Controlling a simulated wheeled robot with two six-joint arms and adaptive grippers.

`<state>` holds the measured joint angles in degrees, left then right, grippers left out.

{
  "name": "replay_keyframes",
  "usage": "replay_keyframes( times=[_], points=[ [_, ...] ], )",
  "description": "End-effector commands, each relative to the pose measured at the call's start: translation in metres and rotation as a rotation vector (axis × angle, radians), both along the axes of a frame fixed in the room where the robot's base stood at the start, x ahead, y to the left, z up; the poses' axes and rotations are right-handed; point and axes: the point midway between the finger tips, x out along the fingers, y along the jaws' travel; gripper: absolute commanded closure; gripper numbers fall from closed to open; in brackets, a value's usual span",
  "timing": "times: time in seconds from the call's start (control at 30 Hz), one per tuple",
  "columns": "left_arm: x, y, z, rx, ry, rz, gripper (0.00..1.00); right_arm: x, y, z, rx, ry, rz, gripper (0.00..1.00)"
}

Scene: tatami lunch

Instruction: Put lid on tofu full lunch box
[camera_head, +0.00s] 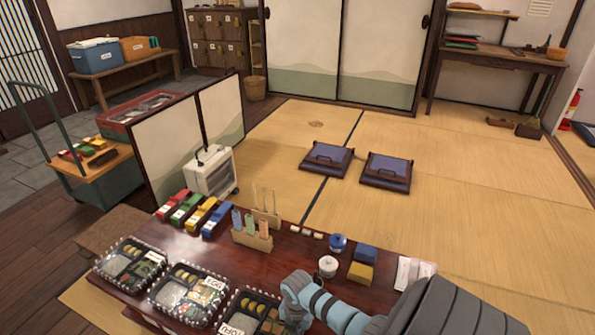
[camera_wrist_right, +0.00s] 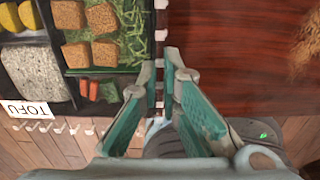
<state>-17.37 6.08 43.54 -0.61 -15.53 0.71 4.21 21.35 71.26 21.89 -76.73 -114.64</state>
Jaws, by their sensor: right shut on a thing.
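The tofu lunch box (camera_head: 232,328) lies at the table's front edge in the head view, partly cut off by the frame and partly behind my right arm. In the right wrist view its black, white-notched rim (camera_wrist_right: 158,40) runs beside tofu cubes, greens, rice and a TOFU label. My right gripper (camera_head: 290,298) is at the right side of this box. In the wrist view its fingers (camera_wrist_right: 172,70) are shut on the box's right rim. I cannot tell whether a clear lid lies on the box. My left gripper is in neither view.
An egg lunch box (camera_head: 160,303) and another filled box (camera_head: 105,277) stand to the left on the dark table (camera_head: 295,260). Colored packs, a wooden holder (camera_head: 252,240), a white pot (camera_head: 328,266) and yellow and blue blocks stand behind. Bare table lies right of the tofu box.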

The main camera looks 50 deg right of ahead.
Motion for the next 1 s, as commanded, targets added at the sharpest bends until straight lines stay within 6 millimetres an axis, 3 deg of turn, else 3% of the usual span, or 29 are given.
replay_keyframes(
  times=[1.0],
  points=[
    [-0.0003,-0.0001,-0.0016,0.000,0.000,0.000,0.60,-0.0001,0.0000,-0.0058,0.000,0.000,0.000,1.00]
  ],
)
